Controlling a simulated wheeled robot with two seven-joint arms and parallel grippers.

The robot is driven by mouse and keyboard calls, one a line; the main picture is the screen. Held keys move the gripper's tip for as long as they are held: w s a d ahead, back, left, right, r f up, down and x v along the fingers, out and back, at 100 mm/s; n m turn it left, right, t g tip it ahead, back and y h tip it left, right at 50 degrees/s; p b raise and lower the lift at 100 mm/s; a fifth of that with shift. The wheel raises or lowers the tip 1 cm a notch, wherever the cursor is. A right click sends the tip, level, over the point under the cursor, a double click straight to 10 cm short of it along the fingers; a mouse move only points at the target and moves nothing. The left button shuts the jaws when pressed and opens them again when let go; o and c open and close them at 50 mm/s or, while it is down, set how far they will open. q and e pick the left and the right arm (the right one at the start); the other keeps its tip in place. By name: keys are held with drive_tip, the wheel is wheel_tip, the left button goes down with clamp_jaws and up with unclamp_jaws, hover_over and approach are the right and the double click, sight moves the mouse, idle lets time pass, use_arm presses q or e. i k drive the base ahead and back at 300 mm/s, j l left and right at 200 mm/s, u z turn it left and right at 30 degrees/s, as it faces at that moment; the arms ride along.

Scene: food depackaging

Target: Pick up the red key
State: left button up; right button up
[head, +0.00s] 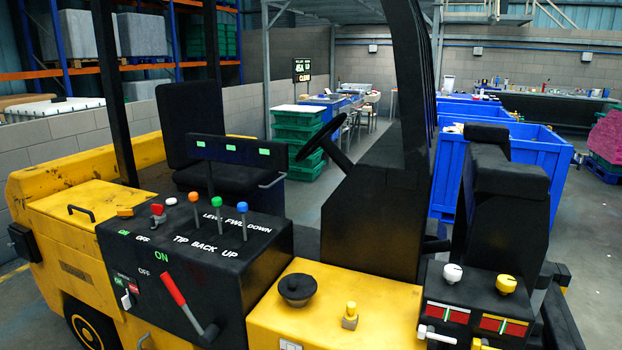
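A small red piece (158,209), which looks like the red key, stands upright on the black control panel (250,268) of a yellow forklift, at its back left. It is too small to tell its exact shape. Neither of my grippers is in view.
A red-handled lever (174,289) leans at the panel's front. A black round knob (297,287) and a yellow knob (351,309) sit on the yellow housing. A steering wheel (323,139) and dark posts rise behind. Blue bins (530,172) and green crates (298,126) stand farther back.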

sight(158, 209)
drive_tip(key=i+j+z, duration=0.25)
drive_tip(key=j, duration=1.1)
drive_tip(key=j+z, duration=0.3)
drive_tip(key=j, duration=1)
drive_tip(key=k+j+z, duration=0.1)
drive_tip(key=j+z, duration=0.15)
drive_tip(key=j, duration=1.1)
